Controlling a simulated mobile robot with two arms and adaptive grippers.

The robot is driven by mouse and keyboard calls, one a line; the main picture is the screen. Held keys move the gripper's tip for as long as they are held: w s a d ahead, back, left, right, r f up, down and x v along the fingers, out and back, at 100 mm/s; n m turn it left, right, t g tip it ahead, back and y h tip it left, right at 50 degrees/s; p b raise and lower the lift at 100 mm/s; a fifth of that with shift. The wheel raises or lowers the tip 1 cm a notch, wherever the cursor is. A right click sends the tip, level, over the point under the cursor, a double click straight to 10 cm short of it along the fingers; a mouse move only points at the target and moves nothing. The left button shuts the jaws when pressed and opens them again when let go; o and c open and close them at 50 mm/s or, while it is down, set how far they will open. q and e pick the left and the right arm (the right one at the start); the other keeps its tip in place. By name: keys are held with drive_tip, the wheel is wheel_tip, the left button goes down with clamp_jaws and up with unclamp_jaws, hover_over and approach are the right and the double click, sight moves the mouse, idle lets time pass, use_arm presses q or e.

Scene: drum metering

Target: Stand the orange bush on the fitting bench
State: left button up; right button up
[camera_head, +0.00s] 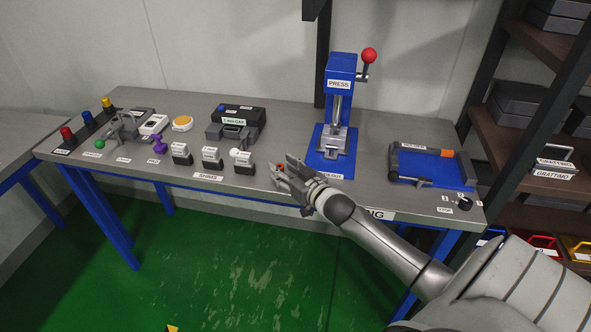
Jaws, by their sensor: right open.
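My right gripper (282,170) is open, low over the front edge of the grey bench (320,199), left of the blue press. A small orange-red spot (277,167) shows at its fingertips. It may be the orange bush, but it is mostly hidden by the fingers, and I cannot tell whether it stands on the bench or is tilted. My left gripper is out of view.
The press (341,93) with a red-knobbed lever stands behind the gripper. A blue-based fixture (440,180) with an orange block lies at right. Several small labelled blocks, a black gauge box (239,117) and coloured knobs fill the left. Shelves (546,124) stand at far right.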

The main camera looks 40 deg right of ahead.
drive_tip(key=s+r, duration=0.1)
drive_tip(key=s, duration=1)
drive_tip(key=shift+s+r, duration=0.3)
drive_tip(key=shift+r, duration=0.1)
drive_tip(key=shift+a, duration=0.1)
